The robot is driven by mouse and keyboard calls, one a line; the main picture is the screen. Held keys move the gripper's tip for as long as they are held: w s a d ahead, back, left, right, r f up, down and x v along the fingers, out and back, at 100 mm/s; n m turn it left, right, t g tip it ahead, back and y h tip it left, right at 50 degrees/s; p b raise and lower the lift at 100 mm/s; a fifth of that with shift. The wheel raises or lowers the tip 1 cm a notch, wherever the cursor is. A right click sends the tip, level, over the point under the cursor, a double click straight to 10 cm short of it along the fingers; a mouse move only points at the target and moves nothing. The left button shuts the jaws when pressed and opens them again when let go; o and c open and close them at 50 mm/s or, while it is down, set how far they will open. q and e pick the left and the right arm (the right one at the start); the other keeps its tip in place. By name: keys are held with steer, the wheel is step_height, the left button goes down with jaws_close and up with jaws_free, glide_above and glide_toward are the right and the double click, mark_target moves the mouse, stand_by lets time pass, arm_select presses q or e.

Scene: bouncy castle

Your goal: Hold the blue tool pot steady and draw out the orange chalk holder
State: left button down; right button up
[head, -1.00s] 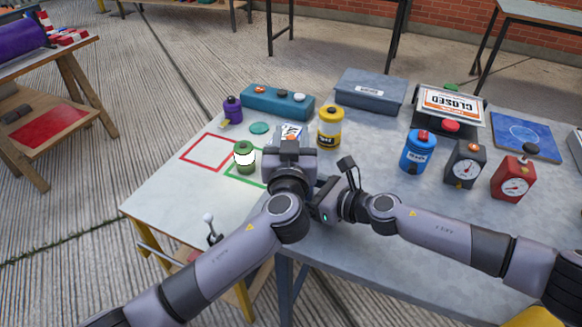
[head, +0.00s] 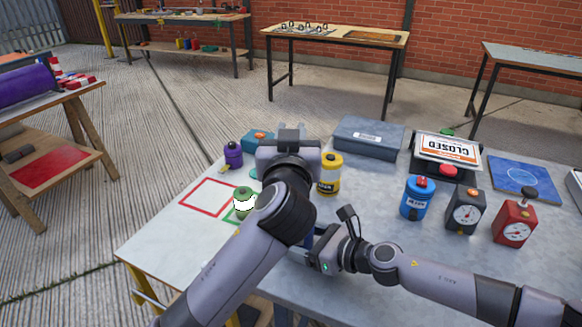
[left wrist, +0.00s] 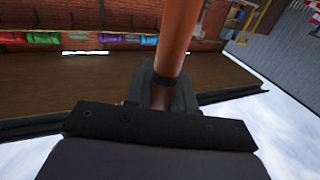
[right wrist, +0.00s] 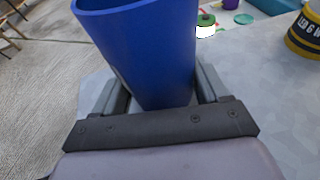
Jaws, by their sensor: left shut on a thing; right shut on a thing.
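My left gripper (left wrist: 166,88) is shut on the orange chalk holder (left wrist: 181,38), which stands up between its fingers in the left wrist view with a dark band low on it. In the head view the left gripper (head: 289,152) is raised over the table, and its own arm hides its fingertips and the holder. My right gripper (right wrist: 160,88) is shut on the blue tool pot (right wrist: 140,55), one finger on each side. The pot looks upright, and no orange shows at its mouth. In the head view the right gripper (head: 330,252) is low at the table's front edge; the pot is mostly hidden.
A green-lidded jar (head: 244,201), a purple bottle (head: 233,155) and a yellow tin (head: 329,174) stand near the left arm. A blue canister (head: 417,199), a black gauge (head: 466,212) and a red gauge (head: 513,224) stand to the right. A grey box (head: 368,139) is behind.

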arm_select(q)
step_height(320, 180, up, 6)
steer(key=shift+r, duration=0.15)
arm_select(e)
steer(key=o, duration=0.8)
steer(key=shift+d, duration=0.1)
